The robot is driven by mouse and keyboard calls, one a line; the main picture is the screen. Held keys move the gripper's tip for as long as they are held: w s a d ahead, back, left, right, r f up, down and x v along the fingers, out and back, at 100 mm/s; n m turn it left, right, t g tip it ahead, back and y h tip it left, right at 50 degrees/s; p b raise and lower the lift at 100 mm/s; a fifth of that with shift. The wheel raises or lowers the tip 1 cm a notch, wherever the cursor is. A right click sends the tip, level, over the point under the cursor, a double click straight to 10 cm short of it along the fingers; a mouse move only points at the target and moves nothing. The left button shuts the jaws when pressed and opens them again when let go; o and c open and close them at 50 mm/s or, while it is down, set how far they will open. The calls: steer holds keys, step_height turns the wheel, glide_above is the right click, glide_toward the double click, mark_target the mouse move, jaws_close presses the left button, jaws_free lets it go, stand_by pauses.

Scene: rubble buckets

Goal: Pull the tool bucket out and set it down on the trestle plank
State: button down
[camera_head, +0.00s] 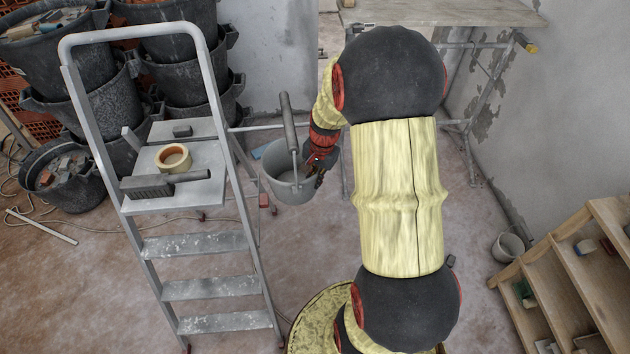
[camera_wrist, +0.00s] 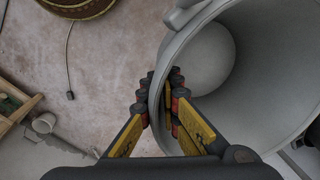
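A light grey bucket (camera_head: 285,182) is beside the right side of the stepladder, with a dark upright grip or handle (camera_head: 289,122) above it. My gripper (camera_head: 316,172) is at the bucket's right rim. In the wrist view the bucket (camera_wrist: 255,75) fills the right side, and my gripper (camera_wrist: 161,103) has one finger outside its wall and one inside, closed on the rim. I see no tools in the visible part of the bucket. Whether it touches the floor is not clear. The trestle plank (camera_head: 460,14) is at the top, behind my arm.
The stepladder (camera_head: 205,247) carries a tape roll (camera_head: 174,157) and a brush (camera_head: 150,186) on its platform. Stacked black buckets (camera_head: 185,60) fill the back left. A wooden stair (camera_head: 565,285) and a small pail (camera_head: 508,247) are at right. Trestle legs (camera_head: 470,150) stand under the plank.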

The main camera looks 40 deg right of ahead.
steer(key=shift+r, duration=0.15)
steer(key=shift+r+p, duration=0.9)
steer(key=shift+r, duration=0.1)
steer(key=shift+s+d, duration=0.15)
steer(key=shift+d, duration=0.1)
steer(key=shift+s+d, duration=0.4)
steer(key=shift+d, duration=0.15)
steer(key=shift+s+d, duration=0.35)
steer(key=shift+d, duration=0.1)
